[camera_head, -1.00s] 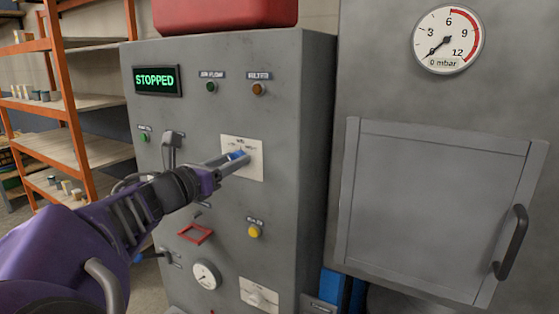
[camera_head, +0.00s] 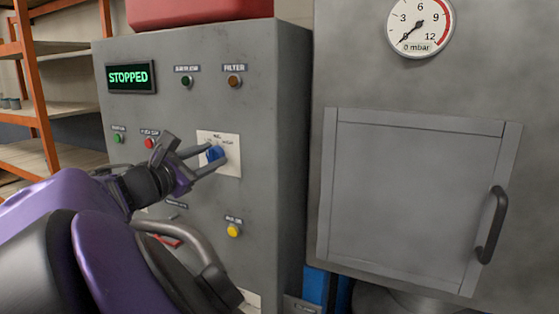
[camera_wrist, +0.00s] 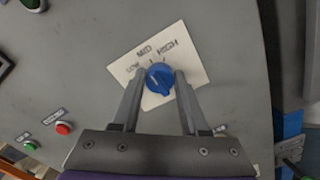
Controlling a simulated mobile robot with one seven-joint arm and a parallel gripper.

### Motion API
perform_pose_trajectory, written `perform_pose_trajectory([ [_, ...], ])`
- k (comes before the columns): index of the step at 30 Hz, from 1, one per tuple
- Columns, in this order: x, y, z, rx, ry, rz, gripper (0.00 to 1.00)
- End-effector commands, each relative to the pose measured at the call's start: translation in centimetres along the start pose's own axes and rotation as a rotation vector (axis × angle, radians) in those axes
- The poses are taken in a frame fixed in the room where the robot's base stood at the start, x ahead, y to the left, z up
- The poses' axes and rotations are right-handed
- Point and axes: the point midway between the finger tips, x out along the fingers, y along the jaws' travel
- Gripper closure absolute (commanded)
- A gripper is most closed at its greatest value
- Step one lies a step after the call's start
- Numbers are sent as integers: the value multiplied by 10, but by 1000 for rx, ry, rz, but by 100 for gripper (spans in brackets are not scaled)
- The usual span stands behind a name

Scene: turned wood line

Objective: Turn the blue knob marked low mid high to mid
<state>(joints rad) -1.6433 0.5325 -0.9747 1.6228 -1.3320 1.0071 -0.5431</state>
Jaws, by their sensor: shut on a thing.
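The blue knob (camera_head: 215,153) sits on a pale plate (camera_head: 232,139) on the front of the grey control cabinet. In the wrist view, the knob (camera_wrist: 160,80) is at the middle, with LOW, MID and HIGH printed above it on the plate (camera_wrist: 184,60). A small pale mark shows on its face, but I cannot tell surely which word it points to. My gripper (camera_head: 213,156) reaches the plate from the left. In the wrist view, my gripper (camera_wrist: 160,74) has one finger on each side of the knob and is shut on it.
A STOPPED display (camera_head: 131,77), green and red buttons (camera_head: 150,143) and a yellow button (camera_head: 233,230) are on the cabinet. A grey door with a black handle (camera_head: 492,225) and a round gauge (camera_head: 420,27) stand at the right. Orange shelving (camera_head: 38,88) is at the left.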

Motion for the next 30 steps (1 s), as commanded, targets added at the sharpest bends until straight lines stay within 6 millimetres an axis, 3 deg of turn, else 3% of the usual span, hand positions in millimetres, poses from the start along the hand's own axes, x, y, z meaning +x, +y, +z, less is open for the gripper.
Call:
perform_pose_trajectory([
  [18,1,0,2,49,-3,0,100],
  [19,1,0,2,49,-3,0,53],
  [21,1,0,2,48,-3,0,40],
  [24,1,0,2,48,-2,0,26],
  [30,0,0,1,47,-1,0,26],
])
